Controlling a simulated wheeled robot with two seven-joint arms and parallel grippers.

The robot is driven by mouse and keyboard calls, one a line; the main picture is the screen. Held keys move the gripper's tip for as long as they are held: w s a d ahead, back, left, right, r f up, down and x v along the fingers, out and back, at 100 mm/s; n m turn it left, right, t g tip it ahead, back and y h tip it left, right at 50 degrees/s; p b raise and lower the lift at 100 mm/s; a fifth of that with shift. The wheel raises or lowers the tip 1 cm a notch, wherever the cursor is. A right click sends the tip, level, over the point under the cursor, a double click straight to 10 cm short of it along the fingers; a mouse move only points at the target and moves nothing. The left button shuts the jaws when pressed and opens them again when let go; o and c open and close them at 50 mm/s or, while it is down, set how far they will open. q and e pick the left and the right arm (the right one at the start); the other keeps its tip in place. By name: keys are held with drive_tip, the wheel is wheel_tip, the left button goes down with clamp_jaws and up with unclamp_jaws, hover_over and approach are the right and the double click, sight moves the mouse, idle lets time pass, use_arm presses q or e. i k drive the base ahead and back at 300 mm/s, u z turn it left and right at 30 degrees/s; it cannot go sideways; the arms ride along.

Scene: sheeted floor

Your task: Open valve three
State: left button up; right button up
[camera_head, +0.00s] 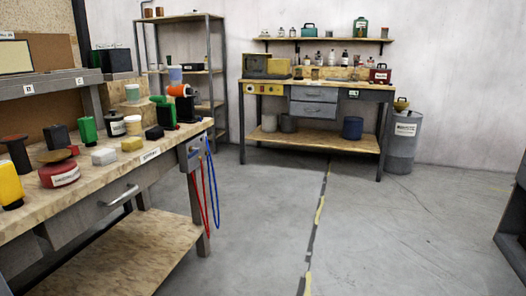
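I cannot make out any valve, numbered or not, in the head view. Neither of my grippers nor my arms shows in this view. The labels on the containers and benches are too small to read for a valve number.
A wooden workbench (110,165) with several cans and tools runs along the left, with red and blue cords (211,190) hanging from its end. A second bench (320,140), a grey barrel (402,143) and a shelf (185,18) stand at the back. The middle floor (390,235) is clear.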

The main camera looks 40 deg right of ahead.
sight(195, 150)
drive_tip(key=z, duration=0.2)
drive_tip(key=i, duration=0.55)
drive_tip(key=z, duration=1.15)
drive_tip(key=k, duration=0.6)
drive_tip(key=z, duration=0.3)
drive_tip(key=i, duration=1.3)
drive_tip(key=u, duration=0.95)
